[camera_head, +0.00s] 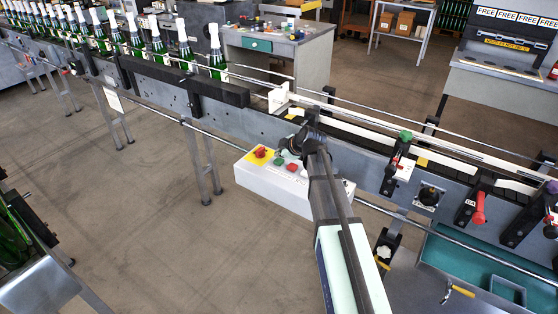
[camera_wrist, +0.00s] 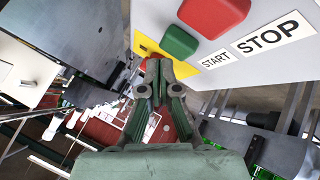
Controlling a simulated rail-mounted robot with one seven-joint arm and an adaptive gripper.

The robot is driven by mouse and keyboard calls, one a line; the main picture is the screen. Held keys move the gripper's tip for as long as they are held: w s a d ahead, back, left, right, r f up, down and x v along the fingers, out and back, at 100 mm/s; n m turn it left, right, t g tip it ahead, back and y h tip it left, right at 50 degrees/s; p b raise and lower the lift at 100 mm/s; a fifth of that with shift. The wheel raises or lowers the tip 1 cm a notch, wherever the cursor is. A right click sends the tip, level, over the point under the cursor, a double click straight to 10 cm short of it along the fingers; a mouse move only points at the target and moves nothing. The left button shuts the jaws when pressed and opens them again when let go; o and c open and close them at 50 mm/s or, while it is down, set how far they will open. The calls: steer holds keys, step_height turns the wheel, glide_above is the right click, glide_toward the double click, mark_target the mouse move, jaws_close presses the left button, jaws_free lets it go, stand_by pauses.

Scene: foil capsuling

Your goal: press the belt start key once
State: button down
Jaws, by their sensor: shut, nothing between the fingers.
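The white control box (camera_head: 262,186) is fixed low at the front side of the conveyor. The belt start key is a green button (camera_head: 278,162); it also shows in the wrist view (camera_wrist: 180,41) beside the START label (camera_wrist: 215,60). The red stop key (camera_wrist: 200,14) sits beside it, by the STOP label (camera_wrist: 273,36). My gripper (camera_wrist: 158,68) is shut and empty. In the wrist view its fingertips are just below and left of the green key. I cannot tell whether they touch it.
A red emergency knob on a yellow plate (camera_head: 260,154) sits at the box's left end. Foil-topped bottles (camera_head: 216,54) stand in line on the conveyor at left. Clamps with coloured handles (camera_head: 479,208) line the conveyor at right. The floor in front (camera_head: 140,200) is clear.

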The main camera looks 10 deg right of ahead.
mark_target(280, 161)
steer(key=shift+r, duration=0.2)
steer(key=shift+r+p, duration=0.75)
steer(key=shift+r, duration=1.75)
